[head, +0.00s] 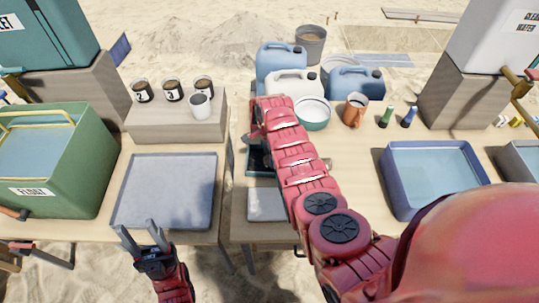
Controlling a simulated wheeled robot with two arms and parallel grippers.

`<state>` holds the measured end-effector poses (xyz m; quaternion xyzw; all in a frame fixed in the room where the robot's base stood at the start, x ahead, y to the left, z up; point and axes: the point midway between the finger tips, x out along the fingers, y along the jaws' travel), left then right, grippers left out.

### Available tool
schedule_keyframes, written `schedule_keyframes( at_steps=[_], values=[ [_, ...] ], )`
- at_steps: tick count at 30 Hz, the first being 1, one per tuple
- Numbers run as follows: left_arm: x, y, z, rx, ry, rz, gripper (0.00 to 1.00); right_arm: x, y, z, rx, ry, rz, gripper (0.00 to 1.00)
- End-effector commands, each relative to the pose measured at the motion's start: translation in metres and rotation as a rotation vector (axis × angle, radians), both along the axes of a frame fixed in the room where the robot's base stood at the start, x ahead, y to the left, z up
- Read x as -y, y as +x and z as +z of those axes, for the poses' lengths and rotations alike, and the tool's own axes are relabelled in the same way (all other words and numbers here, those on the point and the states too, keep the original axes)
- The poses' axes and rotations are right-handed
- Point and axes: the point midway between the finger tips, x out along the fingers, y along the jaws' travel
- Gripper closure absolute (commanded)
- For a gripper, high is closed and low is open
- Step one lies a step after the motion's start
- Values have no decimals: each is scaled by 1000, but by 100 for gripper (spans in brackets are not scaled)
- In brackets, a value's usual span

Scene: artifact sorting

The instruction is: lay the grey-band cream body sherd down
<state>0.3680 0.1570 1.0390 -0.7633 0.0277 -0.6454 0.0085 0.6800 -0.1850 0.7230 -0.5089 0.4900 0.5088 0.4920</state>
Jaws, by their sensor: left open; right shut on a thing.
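I cannot make out the grey-band cream body sherd anywhere in the head view. My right arm reaches up across the middle table, and the end of it with my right gripper (257,134) is over the dark teal tray (254,160). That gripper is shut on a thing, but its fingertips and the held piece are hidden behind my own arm. My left gripper (139,238) is open and empty, just in front of the grey tray (165,190) on the left table. The grey tray is empty.
A flat grey plate (264,205) lies nearer on the middle table, partly covered by my arm. A blue tray (435,170), orange mug (355,109), white-and-green bowl (312,114) and several jugs stand right and behind. Cups stand on a block (175,122) at left; a green box (85,165) is beside it.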

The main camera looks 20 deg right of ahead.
Motion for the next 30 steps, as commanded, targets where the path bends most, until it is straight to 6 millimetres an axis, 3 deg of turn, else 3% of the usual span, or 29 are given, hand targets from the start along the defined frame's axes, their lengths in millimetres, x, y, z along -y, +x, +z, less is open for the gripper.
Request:
schedule_keyframes(
  at_steps=[12, 13, 14, 23, 30],
  values=[
    [0, 0, -3, 0, 0, 0, 50, 1, 1, -7, 3, -1, -1, 83],
    [0, 0, -2, 0, 0, 0, 50, 1, 1, -6, 4, -1, -1, 23],
    [0, 0, -2, 0, 0, 0, 50, 1, 1, -5, 4, -1, -1, 18],
    [0, 0, -1, 0, 0, 0, 50, 1, 0, -5, 3, -1, -1, 16],
    [0, 0, 1, 0, 0, 0, 50, 1, 2, 9, 7, -2, -2, 16]
  ],
)
